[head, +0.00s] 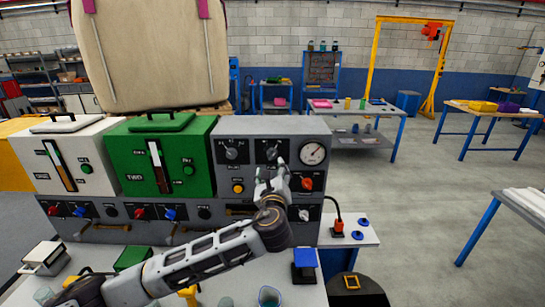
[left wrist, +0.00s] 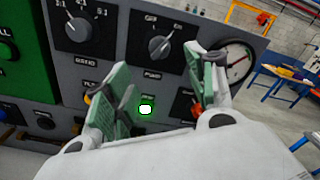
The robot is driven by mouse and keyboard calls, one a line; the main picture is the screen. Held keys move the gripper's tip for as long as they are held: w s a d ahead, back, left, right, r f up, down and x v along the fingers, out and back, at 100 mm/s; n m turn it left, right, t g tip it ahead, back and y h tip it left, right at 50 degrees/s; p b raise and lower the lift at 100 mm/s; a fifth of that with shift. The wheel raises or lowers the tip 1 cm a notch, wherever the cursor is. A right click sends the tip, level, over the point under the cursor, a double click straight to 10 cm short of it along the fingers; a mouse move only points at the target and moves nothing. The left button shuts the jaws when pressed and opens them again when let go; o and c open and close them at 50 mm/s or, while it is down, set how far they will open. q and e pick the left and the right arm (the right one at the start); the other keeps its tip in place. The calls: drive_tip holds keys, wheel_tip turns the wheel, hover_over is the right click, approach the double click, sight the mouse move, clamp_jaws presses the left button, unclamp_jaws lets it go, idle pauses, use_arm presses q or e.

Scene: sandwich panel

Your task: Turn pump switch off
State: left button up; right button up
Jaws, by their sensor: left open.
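The pump switch (head: 271,153) is a dark rotary knob on the grey panel, right of a similar knob. In the left wrist view the pump switch (left wrist: 159,45) has a light handle slanting up to the right, seemingly towards the right-hand mark, and a small label below. My left gripper (head: 269,172) is just below the switch in the head view. In the left wrist view its green-padded fingers (left wrist: 165,80) are apart, with nothing between them. The switch shows beyond the fingertips. I cannot tell whether they touch the panel. My right gripper is not in view.
A lit green indicator (left wrist: 145,109) shows between the fingers. A gauge (head: 313,153) is right of the switch, a red-orange knob (head: 307,183) below it. Another knob (head: 232,152) and a yellow button (head: 237,188) are left. A green box (head: 172,165) adjoins the panel.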

sight(272, 157)
use_arm(q)
drive_tip(key=shift+w+r+p, duration=0.1)
drive_tip(key=shift+w+p, duration=0.55)
drive_tip(key=shift+w, duration=2.15)
drive_tip(key=shift+w+p, duration=0.45)
drive_tip(key=shift+w, duration=1.85)
drive_tip(key=c, duration=1)
drive_tip(key=shift+c, duration=0.2)
